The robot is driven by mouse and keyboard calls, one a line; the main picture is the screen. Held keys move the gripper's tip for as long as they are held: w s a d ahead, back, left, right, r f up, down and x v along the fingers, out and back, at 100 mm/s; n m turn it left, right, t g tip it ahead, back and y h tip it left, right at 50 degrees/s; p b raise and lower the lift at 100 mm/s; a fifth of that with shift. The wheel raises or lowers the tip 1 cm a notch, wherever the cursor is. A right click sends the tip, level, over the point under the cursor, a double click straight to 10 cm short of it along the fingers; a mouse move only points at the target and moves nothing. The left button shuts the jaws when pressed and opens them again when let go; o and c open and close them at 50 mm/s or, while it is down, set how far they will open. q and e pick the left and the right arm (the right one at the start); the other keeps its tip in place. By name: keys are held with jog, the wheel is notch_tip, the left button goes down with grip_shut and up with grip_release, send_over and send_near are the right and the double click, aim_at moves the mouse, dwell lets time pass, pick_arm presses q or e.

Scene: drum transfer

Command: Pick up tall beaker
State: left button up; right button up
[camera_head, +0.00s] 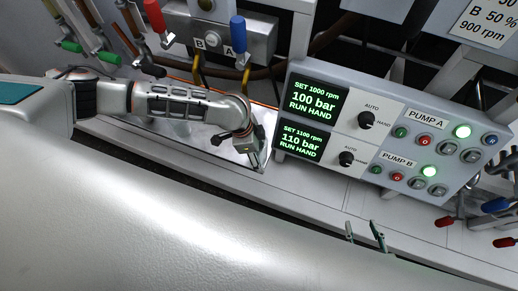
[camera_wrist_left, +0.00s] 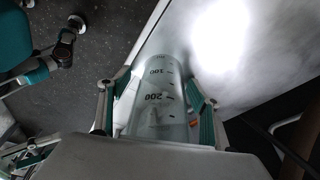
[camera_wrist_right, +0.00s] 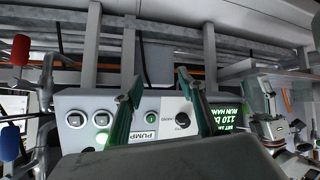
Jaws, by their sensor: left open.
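The tall beaker (camera_wrist_left: 157,85) is clear, with dark marks reading 100 and 200. It shows in the left wrist view between the two fingers of my left gripper (camera_wrist_left: 158,92), which is open around it. I cannot tell whether a finger pad touches the glass. In the head view my left gripper (camera_head: 253,152) is at the right end of the bright metal tray, and I cannot make out the beaker there. My right gripper (camera_wrist_right: 160,77) is open and empty, facing the pump panel; its fingertips also show low in the head view (camera_head: 364,236).
The pump panel (camera_head: 408,171), with screens, knobs and lit buttons, stands right of my left gripper. Valves with red (camera_head: 155,16) and blue (camera_head: 238,34) handles rise behind my left arm. The metal tray (camera_head: 190,131) lies under it. A pale ledge (camera_head: 320,190) runs in front.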

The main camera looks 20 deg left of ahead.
pick_arm(q)
jog(key=shift+r, duration=0.15)
jog(key=c, duration=1.2)
